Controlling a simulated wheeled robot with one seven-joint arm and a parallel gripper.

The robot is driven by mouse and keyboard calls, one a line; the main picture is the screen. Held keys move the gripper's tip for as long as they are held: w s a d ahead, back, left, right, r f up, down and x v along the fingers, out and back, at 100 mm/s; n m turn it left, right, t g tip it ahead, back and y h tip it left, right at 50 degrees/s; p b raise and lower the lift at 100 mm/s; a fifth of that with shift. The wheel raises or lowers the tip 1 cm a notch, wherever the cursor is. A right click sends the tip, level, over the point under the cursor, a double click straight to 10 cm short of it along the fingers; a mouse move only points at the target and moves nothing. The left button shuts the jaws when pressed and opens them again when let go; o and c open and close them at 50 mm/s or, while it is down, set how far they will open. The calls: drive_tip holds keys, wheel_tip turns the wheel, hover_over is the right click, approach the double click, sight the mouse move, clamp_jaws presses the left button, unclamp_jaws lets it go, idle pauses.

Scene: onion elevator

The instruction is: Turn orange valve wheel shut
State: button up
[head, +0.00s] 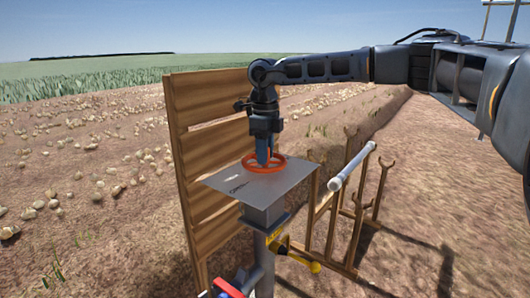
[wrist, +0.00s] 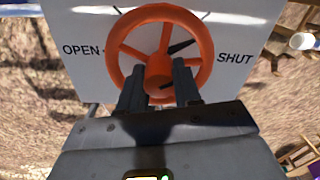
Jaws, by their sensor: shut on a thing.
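The orange valve wheel (head: 264,162) lies flat above a grey plate (head: 240,184) on a post. In the wrist view the wheel (wrist: 114,50) is a spoked ring with a black pointer (wrist: 180,47) aimed up and right. The plate (wrist: 75,25) reads OPEN at the left and SHUT at the right. The pointer lies between the two words, on the SHUT side. My gripper (wrist: 158,85) reaches the near part of the wheel, fingers on either side of a spoke or hub part. In the head view my gripper (head: 263,160) points straight down at the wheel. The exact contact is partly hidden.
A wooden slat panel (head: 205,130) stands close behind and left of the plate. A wooden rack (head: 345,215) holding a white tube (head: 352,167) is at the right. A yellow-and-black handle (head: 298,255) sticks out below the plate. Red and blue parts (head: 228,287) sit lower left.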

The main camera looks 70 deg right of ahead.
drive_tip(key=m, duration=0.5)
drive_tip(key=shift+s+m, duration=0.1)
drive_tip(key=shift+m, duration=0.2)
idle(0.4)
drive_tip(key=o, duration=1)
drive_tip(key=shift+a, duration=0.1)
drive_tip(key=shift+o, duration=0.2)
wheel_tip(320, 180, up, 8)
drive_tip(key=shift+f, duration=0.1)
